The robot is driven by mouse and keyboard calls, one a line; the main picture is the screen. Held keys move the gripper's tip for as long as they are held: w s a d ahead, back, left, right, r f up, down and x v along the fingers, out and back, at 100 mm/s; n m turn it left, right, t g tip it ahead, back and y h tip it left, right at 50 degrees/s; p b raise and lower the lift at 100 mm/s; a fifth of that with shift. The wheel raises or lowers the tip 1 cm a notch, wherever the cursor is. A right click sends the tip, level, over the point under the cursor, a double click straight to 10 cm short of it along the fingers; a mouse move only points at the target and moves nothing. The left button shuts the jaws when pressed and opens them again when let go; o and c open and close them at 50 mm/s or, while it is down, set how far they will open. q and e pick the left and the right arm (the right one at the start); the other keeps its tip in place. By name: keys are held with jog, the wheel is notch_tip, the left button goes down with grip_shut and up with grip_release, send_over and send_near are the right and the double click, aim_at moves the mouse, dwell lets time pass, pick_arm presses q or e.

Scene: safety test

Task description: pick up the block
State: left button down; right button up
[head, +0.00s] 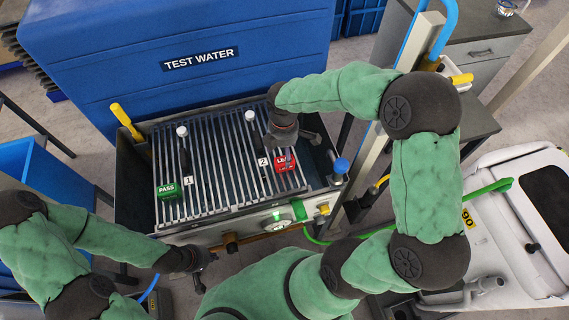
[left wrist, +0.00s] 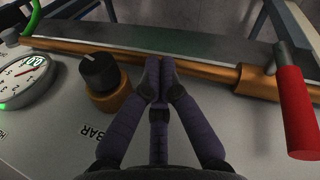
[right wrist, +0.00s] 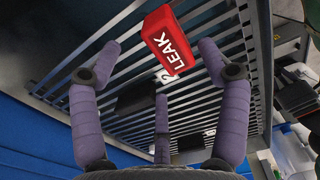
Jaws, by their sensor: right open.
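The red block marked LEAK (head: 285,162) lies on the slatted grate at its right side, by the post labelled 2. In the right wrist view the red block (right wrist: 168,40) shows ahead, between the spread fingers of my right gripper (right wrist: 160,60). That gripper is open and empty, above the grate. A green block marked PASS (head: 168,190) lies on the grate's left side, by the post labelled 1. My left gripper (head: 198,278) is low at the tank's front; in the left wrist view its fingertips (left wrist: 160,78) meet, with nothing visible between them.
The grate (head: 215,150) spans a dark tank, with white-topped posts standing up from it. A blue TEST WATER tank (head: 200,75) stands behind. The front panel carries a gauge (left wrist: 28,78), a black knob (left wrist: 99,72), a copper pipe (left wrist: 200,70) and a red-handled lever (left wrist: 297,115).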

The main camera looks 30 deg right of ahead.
aim_at(284, 157)
jog(key=f+b, duration=0.2)
jog(key=f, duration=0.3)
jog(key=shift+s, duration=0.2)
jog(key=c, duration=1.3)
